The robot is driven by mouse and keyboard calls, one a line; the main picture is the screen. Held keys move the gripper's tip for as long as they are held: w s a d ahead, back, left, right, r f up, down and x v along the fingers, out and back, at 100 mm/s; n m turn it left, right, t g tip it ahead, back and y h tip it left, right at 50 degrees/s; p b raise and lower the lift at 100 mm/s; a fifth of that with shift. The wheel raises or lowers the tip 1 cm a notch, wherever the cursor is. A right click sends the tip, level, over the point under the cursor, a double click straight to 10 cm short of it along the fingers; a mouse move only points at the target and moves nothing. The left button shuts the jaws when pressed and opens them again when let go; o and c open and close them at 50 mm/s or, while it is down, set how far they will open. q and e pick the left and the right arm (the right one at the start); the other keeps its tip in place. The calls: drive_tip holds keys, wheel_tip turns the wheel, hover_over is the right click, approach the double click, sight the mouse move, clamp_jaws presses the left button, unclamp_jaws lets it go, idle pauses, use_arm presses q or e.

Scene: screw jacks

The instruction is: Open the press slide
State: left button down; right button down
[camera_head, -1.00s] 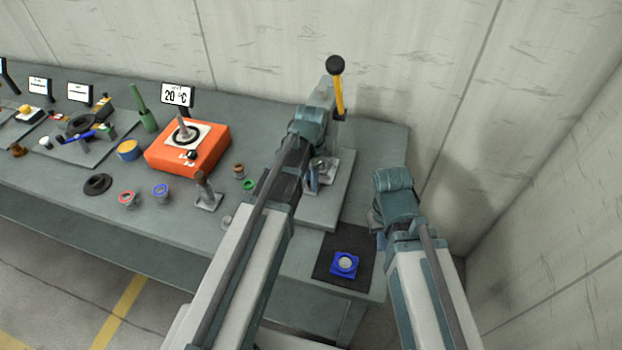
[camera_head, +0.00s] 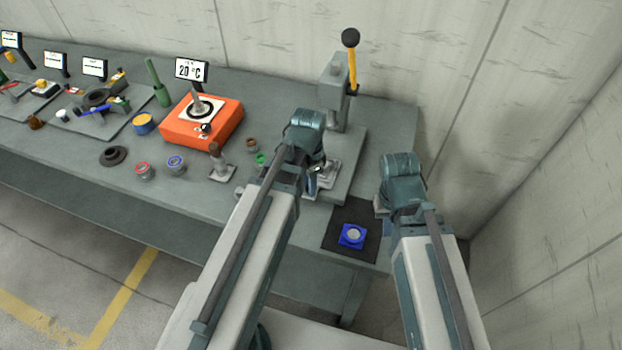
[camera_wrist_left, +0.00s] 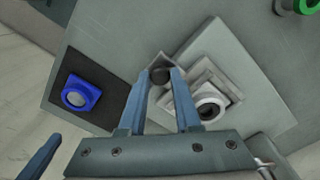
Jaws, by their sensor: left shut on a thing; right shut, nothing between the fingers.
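The grey press (camera_head: 337,92) stands at the right end of the bench, with a yellow lever topped by a black knob. Its light metal slide (camera_head: 328,172) sits low on the base plate, toward the front edge. In the left wrist view the slide (camera_wrist_left: 222,88) carries a pale ring with a dark round opening. In the head view my left gripper (camera_head: 314,180) partly hides the slide. My right gripper (camera_head: 379,208) is shut and empty, right of the black mat.
A blue square holder (camera_head: 352,236) with a pale disc lies on the black mat (camera_head: 338,216) before the press. Left are a metal stand (camera_head: 220,166), small coloured-rim cups, and an orange hotplate (camera_head: 202,122) with a 20 °C display. A wall rises behind the bench.

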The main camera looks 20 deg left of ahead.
use_arm(q)
drive_tip(key=c, duration=0.6)
unclamp_jaws()
drive_tip(key=shift+r, duration=0.15)
use_arm(e)
drive_tip(key=shift+r, duration=0.15)
use_arm(q)
wheel_tip(320, 180, up, 14)
drive_tip(key=p, duration=1.4)
drive_tip(key=shift+f, duration=0.25)
use_arm(e)
wheel_tip(320, 180, up, 14)
drive_tip(key=shift+f, duration=0.2)
use_arm(q)
drive_tip(key=s+d+f+n+y+b, duration=0.1)
drive_tip(key=s+d+f+n+b, duration=0.4)
drive_tip(key=d+f+b, duration=0.5)
drive_tip(key=s, duration=0.2)
drive_tip(key=shift+s+d+f+n+b, duration=0.2)
drive_tip(key=shift+s+d+n+b, duration=0.1)
drive_tip(key=shift+s+d+b, duration=0.05)
use_arm(e)
wheel_tip(320, 180, down, 11)
drive_tip(key=shift+r, duration=0.2)
